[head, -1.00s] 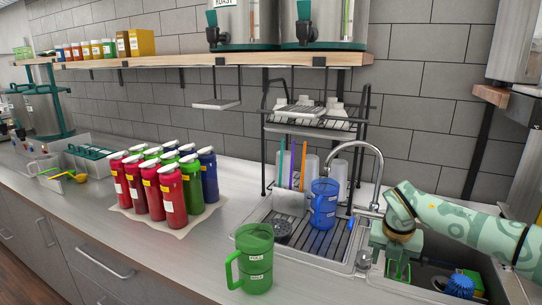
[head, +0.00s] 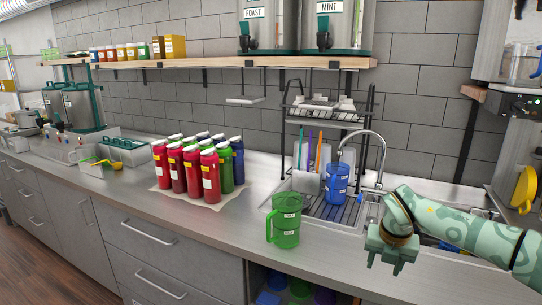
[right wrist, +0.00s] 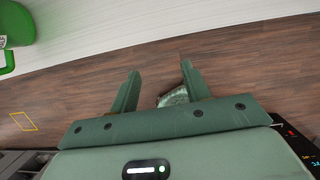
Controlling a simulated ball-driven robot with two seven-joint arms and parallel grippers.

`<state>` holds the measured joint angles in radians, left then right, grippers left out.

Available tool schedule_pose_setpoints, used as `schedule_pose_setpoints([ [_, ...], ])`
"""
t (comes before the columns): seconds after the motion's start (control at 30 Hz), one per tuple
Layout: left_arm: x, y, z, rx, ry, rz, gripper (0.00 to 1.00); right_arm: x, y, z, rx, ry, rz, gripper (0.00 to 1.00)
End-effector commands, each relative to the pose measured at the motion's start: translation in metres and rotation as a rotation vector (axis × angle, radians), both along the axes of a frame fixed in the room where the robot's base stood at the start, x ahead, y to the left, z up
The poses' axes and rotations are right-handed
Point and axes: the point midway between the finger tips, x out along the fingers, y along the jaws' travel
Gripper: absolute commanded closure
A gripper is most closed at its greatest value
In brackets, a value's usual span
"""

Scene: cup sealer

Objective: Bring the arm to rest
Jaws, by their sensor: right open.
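My right arm (head: 460,228) comes in from the right in the head view. Its gripper (head: 384,264) hangs in front of the counter's front edge, to the right of the green pitcher. In the right wrist view the two fingers (right wrist: 158,88) are apart, with nothing held between them and the wood floor below. Part of a mint-green patterned shape, likely my own body, shows by the right finger. My left gripper is in neither view.
A green pitcher (head: 285,222) stands on the counter near its edge. A blue pitcher (head: 336,182) stands on the sink's drainboard (head: 318,211). Several red, green and blue bottles (head: 200,172) stand on a mat to the left. Open shelving with cups (head: 300,287) lies below the counter.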

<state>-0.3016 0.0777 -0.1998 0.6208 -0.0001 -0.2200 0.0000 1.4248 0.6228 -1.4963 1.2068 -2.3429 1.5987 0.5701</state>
Motion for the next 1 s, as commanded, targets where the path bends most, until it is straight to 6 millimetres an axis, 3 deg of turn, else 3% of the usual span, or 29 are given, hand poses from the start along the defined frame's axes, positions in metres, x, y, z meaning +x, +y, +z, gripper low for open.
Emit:
schedule_pose_setpoints([
  [0.37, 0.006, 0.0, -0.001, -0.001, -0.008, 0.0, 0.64, -0.012, 0.051, -0.046, 0.223, 0.056, 0.065, 0.53],
  [0.57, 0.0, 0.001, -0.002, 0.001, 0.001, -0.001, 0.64, -0.028, 0.106, -0.087, 0.489, 0.089, 0.082, 0.53],
  [0.67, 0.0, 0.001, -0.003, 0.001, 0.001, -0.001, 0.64, -0.041, 0.143, -0.116, 0.706, 0.097, 0.044, 0.53],
  [0.73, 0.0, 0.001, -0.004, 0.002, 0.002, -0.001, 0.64, -0.052, 0.172, -0.144, 0.926, 0.084, -0.055, 0.53],
  [0.8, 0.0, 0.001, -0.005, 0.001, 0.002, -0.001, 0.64, -0.062, 0.186, -0.179, 1.146, 0.042, -0.256, 0.53],
  [0.87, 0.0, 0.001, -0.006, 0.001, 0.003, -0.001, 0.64, -0.074, 0.18, -0.221, 1.282, -0.012, -0.508, 0.53],
  [1.0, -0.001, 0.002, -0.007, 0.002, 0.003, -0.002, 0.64, -0.114, 0.138, -0.306, 1.332, -0.105, -0.992, 0.53],
])
